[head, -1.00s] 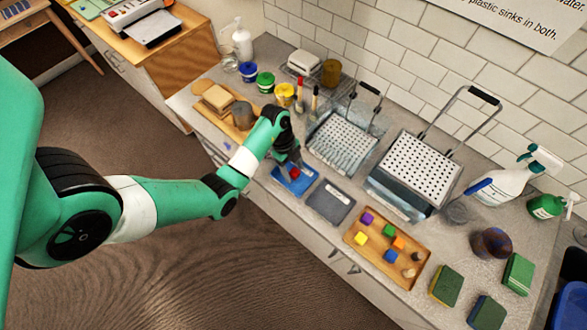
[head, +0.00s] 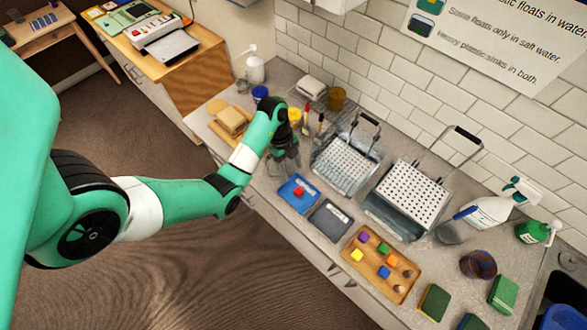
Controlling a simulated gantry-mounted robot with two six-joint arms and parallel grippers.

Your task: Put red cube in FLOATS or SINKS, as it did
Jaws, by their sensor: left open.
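The red cube (head: 299,192) rests on the blue tray (head: 288,184), near its middle. A dark grey tray (head: 323,222) lies to the right of the blue one and is empty. Each has a pale label strip too small to read, so I cannot tell which is FLOATS or SINKS. My left gripper (head: 290,164) is open and empty, above and behind the blue tray, apart from the cube. My right gripper is not in view.
Two clear water tanks with perforated baskets (head: 349,162) (head: 413,192) stand behind the trays. A wooden tray (head: 356,273) with several small coloured pieces is to the right. Paint pots, brushes, sponges (head: 434,303) and spray bottles (head: 497,208) stand around the counter.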

